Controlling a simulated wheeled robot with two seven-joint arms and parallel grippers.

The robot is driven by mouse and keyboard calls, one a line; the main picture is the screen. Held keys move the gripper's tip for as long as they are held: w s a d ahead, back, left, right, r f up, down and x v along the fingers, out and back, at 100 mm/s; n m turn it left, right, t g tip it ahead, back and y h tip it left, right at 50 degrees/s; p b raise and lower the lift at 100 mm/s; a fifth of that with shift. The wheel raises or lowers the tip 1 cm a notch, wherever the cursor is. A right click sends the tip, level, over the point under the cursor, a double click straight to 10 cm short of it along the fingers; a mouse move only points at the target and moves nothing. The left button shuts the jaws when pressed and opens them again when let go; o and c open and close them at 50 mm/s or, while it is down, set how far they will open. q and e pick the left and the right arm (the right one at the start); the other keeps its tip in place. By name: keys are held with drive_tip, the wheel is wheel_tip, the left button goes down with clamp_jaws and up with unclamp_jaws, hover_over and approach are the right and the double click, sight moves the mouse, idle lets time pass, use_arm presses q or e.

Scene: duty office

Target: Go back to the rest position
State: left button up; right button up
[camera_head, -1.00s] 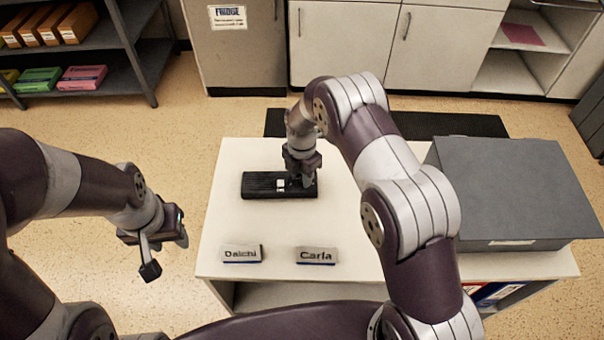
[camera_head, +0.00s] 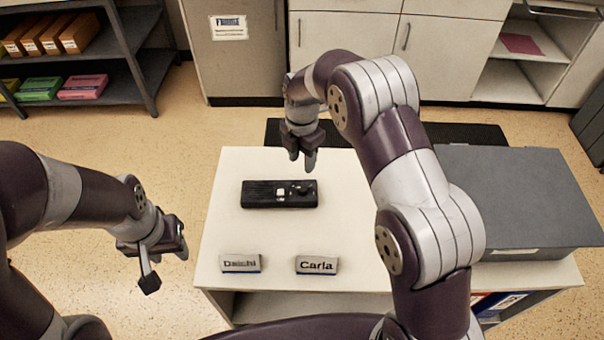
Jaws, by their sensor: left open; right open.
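My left gripper (camera_head: 166,264) is open and empty, beside the left edge of the white table (camera_head: 345,215). My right gripper (camera_head: 301,164) is open and empty, pointing down above the back part of the table, apart from what lies below. A black tray-like device (camera_head: 257,202) lies on the table just in front of it, with a small white piece (camera_head: 281,195) and a dark round knob (camera_head: 304,188) on it. The name plates "Daichi" (camera_head: 240,263) and "Carla" (camera_head: 317,265) stand near the table's front edge.
A large grey box (camera_head: 515,190) stands on the right of the table. A dark mat (camera_head: 470,133) lies on the floor behind. A shelf with boxes (camera_head: 140,60) is at the back left, and cabinets (camera_head: 345,50) line the back wall.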

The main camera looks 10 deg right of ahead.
drive_tip(key=shift+r, duration=0.95)
drive_tip(key=s+d+r+m, duration=0.2)
drive_tip(key=s+d+m, duration=0.2)
drive_tip(key=s+m, duration=0.7)
drive_tip(key=s+d+r+m+t, duration=0.1)
drive_tip(key=s+d+m, duration=0.3)
drive_tip(key=s+m, duration=0.7)
drive_tip(key=r+m, duration=0.1)
drive_tip(key=m, duration=0.2)
drive_tip(key=shift+r, duration=0.15)
